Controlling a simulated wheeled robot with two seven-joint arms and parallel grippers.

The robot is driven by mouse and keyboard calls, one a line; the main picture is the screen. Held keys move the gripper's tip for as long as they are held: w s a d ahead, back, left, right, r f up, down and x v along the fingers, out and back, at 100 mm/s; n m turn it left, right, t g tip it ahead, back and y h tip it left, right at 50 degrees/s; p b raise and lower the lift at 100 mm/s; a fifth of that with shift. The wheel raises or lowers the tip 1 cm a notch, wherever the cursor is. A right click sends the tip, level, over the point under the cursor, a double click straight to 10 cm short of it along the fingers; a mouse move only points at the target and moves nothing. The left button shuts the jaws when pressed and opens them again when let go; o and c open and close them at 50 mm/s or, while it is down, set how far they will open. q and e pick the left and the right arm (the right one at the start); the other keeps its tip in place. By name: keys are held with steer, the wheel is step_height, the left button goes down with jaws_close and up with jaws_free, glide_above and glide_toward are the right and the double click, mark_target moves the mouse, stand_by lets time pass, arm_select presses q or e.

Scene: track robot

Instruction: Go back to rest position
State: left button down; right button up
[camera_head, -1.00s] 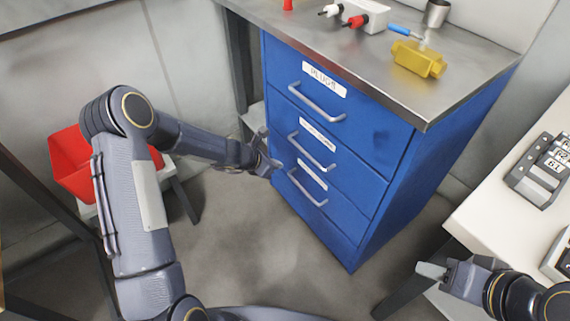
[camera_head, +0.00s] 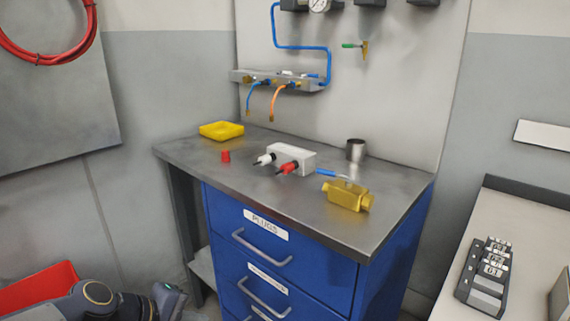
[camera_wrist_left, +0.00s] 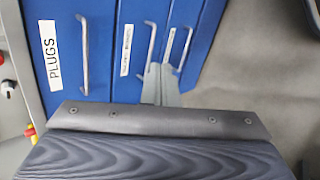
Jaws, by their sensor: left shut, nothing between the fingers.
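My left arm shows at the bottom left of the head view, with its hand end (camera_head: 168,300) left of the blue drawer cabinet (camera_head: 325,276). In the left wrist view the fingers of my left gripper (camera_wrist_left: 160,82) are together and empty, in front of the cabinet's drawer fronts (camera_wrist_left: 108,50). Whether the fingertips touch the cabinet is unclear. The drawers in view look closed, the top one labelled PLUGS (camera_head: 266,224). My right gripper is out of view.
The metal worktop (camera_head: 300,212) holds a yellow tray (camera_head: 221,130), a white block (camera_head: 291,157), a metal cup (camera_head: 355,150) and a yellow fitting (camera_head: 347,195). A red bin (camera_head: 38,288) stands at lower left. A pale table (camera_head: 515,225) with a keypad device (camera_head: 485,273) is at right.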

arm_select(q)
steer(key=s+a+m+y, duration=0.3)
steer(key=s+m, duration=0.6)
steer(key=s, duration=0.8)
step_height(320, 180, up, 20)
steer(key=p, duration=2.1)
steer(key=shift+a+g, duration=0.15)
steer(key=shift+g, duration=0.15)
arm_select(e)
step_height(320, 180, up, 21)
arm_select(q)
steer(key=shift+s, duration=0.1)
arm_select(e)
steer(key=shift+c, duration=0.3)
